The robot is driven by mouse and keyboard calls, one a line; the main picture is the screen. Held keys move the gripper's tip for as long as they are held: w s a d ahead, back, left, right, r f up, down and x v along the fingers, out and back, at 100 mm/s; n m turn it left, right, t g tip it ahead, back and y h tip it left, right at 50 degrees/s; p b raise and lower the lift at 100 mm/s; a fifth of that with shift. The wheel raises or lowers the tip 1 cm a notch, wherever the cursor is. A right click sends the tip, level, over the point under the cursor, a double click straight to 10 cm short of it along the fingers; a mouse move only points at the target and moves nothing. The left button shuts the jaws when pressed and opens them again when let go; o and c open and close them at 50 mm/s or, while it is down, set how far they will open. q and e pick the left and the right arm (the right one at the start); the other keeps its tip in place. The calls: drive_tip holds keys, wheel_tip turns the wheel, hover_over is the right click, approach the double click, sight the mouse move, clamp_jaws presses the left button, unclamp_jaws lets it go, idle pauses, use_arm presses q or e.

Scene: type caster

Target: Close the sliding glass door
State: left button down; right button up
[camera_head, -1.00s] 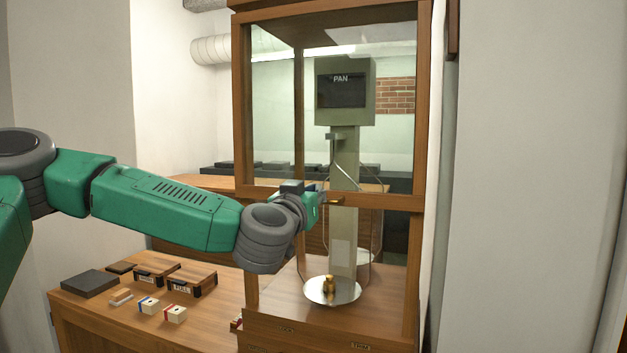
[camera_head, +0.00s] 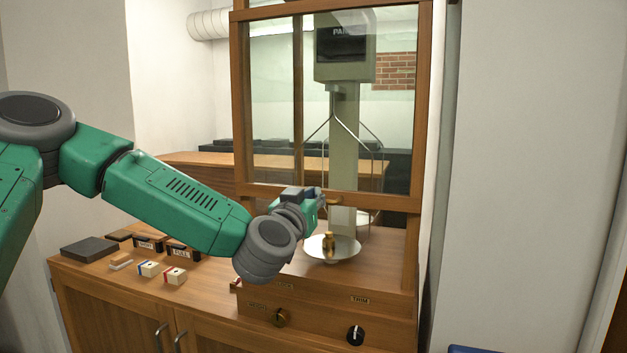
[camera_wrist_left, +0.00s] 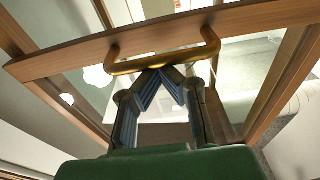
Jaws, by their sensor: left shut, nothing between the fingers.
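The sliding glass door is a wood-framed pane whose bottom rail (camera_head: 385,201) hangs above the cabinet base, leaving an open gap below it. Its brass handle (camera_head: 334,203) is on that rail; in the wrist view the handle (camera_wrist_left: 165,64) spans the rail above my fingers. My left gripper (camera_head: 319,198) is at the handle, its fingers shut and empty. In the wrist view the gripper's fingertips (camera_wrist_left: 172,72) meet just under the handle bar; whether they touch it I cannot tell. My right gripper is not in view.
Inside the case, a brass weight (camera_head: 329,243) stands on a balance pan (camera_head: 345,252). Small blocks (camera_head: 148,269) and boxes lie on the counter (camera_head: 110,282) at left.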

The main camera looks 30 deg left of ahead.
use_arm(q)
wheel_tip(320, 180, down, 20)
drive_tip(key=b, duration=1)
drive_tip(key=shift+r, duration=0.2)
